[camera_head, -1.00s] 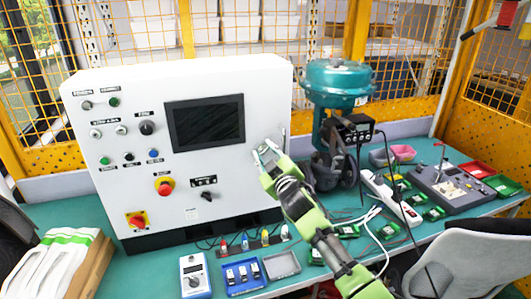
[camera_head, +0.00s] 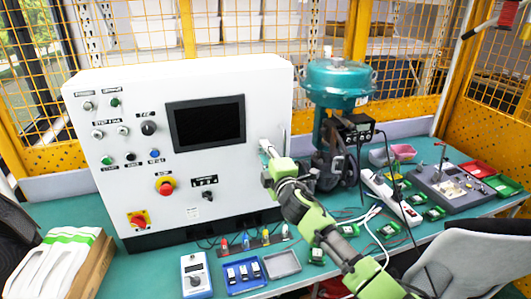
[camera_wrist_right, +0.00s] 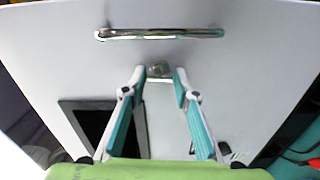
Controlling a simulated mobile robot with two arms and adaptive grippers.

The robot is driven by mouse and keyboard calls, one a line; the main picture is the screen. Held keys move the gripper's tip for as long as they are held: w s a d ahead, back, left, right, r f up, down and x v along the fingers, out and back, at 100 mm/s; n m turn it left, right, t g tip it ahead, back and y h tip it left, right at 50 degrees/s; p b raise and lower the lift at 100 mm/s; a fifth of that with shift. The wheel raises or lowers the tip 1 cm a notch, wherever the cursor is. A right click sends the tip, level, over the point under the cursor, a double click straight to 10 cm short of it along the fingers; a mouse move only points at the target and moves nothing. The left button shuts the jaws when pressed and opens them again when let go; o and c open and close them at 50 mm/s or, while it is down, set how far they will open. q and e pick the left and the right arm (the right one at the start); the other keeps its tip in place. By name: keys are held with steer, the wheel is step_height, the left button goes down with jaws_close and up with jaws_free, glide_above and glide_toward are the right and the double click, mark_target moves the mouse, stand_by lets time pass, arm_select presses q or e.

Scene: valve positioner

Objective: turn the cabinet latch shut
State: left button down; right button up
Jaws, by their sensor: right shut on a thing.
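The white cabinet (camera_head: 225,80) stands on the bench, with its front panel facing me. My right gripper (camera_head: 265,146) is at the right part of that panel, beside the dark screen. In the right wrist view, the small metallic latch (camera_wrist_right: 159,70) lies between the tips of my right gripper (camera_wrist_right: 159,76). The fingers are shut on it, with part of it showing between the pads. In the head view the gripper hides the latch. My left gripper is in neither view.
A long metal handle (camera_wrist_right: 160,33) is on the panel close beyond the latch. The screen (camera_head: 206,122) and several knobs and buttons are to the left. A teal valve actuator (camera_head: 338,85) stands close to the right. Trays (camera_head: 282,264) and cables lie in front.

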steer(key=shift+n, duration=0.6)
steer(key=o, duration=0.8)
steer(key=v, duration=1.2)
steer(key=shift+f, duration=0.1)
